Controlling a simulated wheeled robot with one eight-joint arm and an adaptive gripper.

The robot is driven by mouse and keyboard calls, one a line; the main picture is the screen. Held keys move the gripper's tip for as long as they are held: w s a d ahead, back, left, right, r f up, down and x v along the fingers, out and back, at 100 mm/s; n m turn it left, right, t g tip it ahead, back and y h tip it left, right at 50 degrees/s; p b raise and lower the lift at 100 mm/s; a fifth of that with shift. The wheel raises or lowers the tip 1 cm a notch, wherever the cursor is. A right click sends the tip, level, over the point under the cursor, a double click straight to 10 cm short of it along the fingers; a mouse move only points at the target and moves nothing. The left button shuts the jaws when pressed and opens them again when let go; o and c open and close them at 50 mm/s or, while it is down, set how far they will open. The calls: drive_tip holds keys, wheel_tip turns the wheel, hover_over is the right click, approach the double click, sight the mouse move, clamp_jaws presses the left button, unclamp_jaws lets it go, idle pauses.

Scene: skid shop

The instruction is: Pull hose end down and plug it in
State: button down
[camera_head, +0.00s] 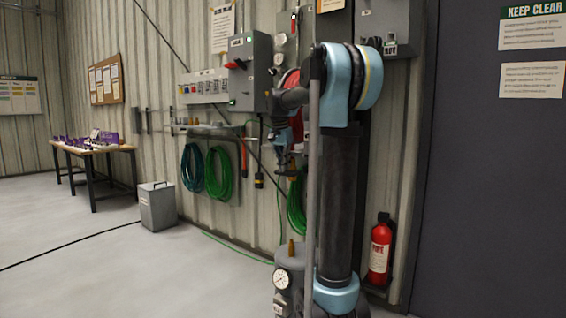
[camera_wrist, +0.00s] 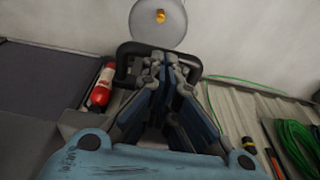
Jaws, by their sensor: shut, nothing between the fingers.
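My gripper (camera_head: 290,172) points down beside the wall panel, below my wrist; its fingers (camera_wrist: 165,68) are shut and empty in the wrist view. Below it stands a grey tank (camera_head: 288,254) with an upright brass fitting and a gauge (camera_head: 281,278). The wrist view shows the tank's round top (camera_wrist: 145,35) and the brass fitting (camera_wrist: 160,16) ahead of the fingertips. A dark hanging piece with a yellow band (camera_head: 258,181) is left of my gripper; I cannot tell whether it is the hose end. A red reel (camera_head: 290,80) is partly hidden by my arm.
Green coiled hoses (camera_head: 219,176) hang on the wall. A black bar (camera_wrist: 122,62) loops around near the fingertips in the wrist view. A fire extinguisher (camera_head: 380,250) stands right of my arm. A grey bin (camera_head: 157,206) and workbench (camera_head: 88,150) are left; open floor lies between.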

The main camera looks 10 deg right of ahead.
drive_tip(key=shift+f, duration=0.1)
drive_tip(key=shift+f, duration=2.4)
